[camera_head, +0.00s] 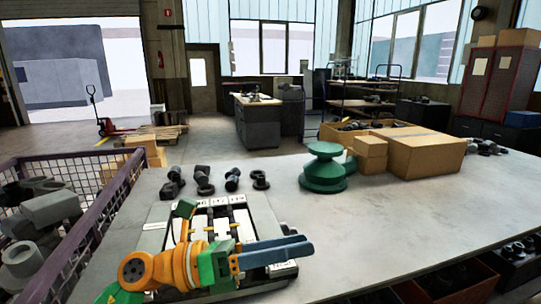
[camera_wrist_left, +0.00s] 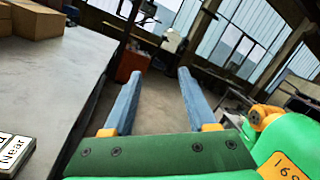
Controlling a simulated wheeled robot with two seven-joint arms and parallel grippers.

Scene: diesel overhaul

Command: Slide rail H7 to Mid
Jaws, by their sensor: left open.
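The rail board (camera_head: 155,237) lies flat on the grey workbench. It has pale strips, dark slots and a row of labels along its far edge, too small to read. My left arm covers much of its near part, and I cannot tell which rail is H7 or where its slider stands. My left gripper (camera_head: 308,246) reaches across the board's near right side, its blue fingers pointing right. In the left wrist view the gripper (camera_wrist_left: 160,85) is open, with nothing between its fingers. A label plate reading "Near" (camera_wrist_left: 14,152) shows at the lower left there. My right gripper is out of view.
Several dark fittings (camera_head: 203,180) stand behind the board. A green round-topped stand (camera_head: 323,170) and cardboard boxes (camera_head: 420,152) are farther right. A wire-mesh bin (camera_head: 108,198) with grey parts borders the bench at left. The bench's right front (camera_head: 410,215) is clear.

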